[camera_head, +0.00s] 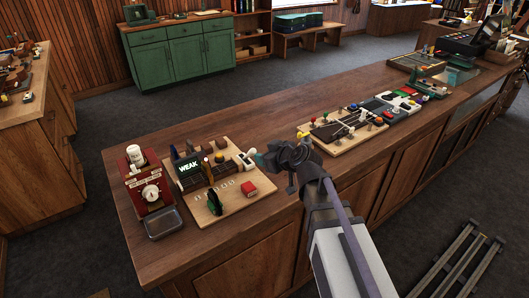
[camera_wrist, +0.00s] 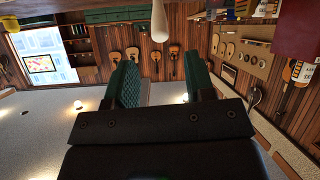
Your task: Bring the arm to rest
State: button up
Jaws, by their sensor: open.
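My gripper (camera_wrist: 163,85) shows in the wrist view with its two green fingers apart and nothing between them. In the head view my arm rises from the lower right, and its grey wrist is over the front edge of the wooden counter (camera_head: 250,240). The gripper end (camera_head: 262,158) is beside the board with the "WEAK" display, close to a white piece at that board's right edge. I cannot tell whether they touch. The wrist view is turned, showing the shop's walls and ceiling beyond the fingers.
Dark floor (camera_head: 100,120) lies behind the counter.

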jog(key=s+f+m+g, duration=0.1)
jog(key=s, duration=0.1)
jog(key=s+f+m+g, duration=0.1)
jog(key=f+g, duration=0.1)
jog(key=s+f+g+h, duration=0.1)
jog(key=s, duration=0.1)
jog(key=shift+s+d+f+m, duration=0.25)
jog(key=shift+s+f+m, duration=0.1)
jog(key=shift+m, duration=0.05)
jog(key=s+d+f+m+g+h, duration=0.2)
jog(key=s+d+g+h, duration=0.1)
jog(key=s+d, duration=0.2)
jog(key=s+d+f+m+g+h, duration=0.2)
jog(key=s+d, duration=0.3)
jog(key=s, duration=0.3)
jog(key=shift+s+d+f+m+g+h, duration=0.15)
jog(key=shift+s+f+m+g+h, duration=0.2)
jog(key=shift+m+g, duration=0.35)
jog(key=shift+w, duration=0.15)
